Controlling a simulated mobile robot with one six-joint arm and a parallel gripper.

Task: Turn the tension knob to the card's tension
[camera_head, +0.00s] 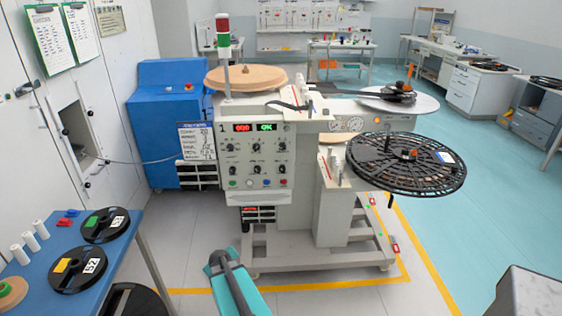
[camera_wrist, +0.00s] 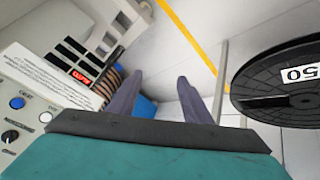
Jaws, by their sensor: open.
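The rewind machine's grey control panel (camera_head: 258,158) stands upright in the middle of the head view. It carries several black knobs in rows, such as one knob (camera_head: 257,147); their labels are too small to read, so I cannot tell which is the tension knob. A white printed card (camera_head: 195,141) hangs on the blue cabinet left of the panel; its tension value is not legible. My gripper (camera_wrist: 157,92) is open and empty in the wrist view. A panel corner with a black knob (camera_wrist: 10,136) shows at lower left there, apart from the fingers.
A blue table (camera_head: 48,252) with black labelled reels and white cores is at lower left. A large black reel (camera_head: 405,165) sits on the machine's right. A labelled black reel (camera_wrist: 290,85) is right of my fingers. Yellow-lined floor lies in front of the machine.

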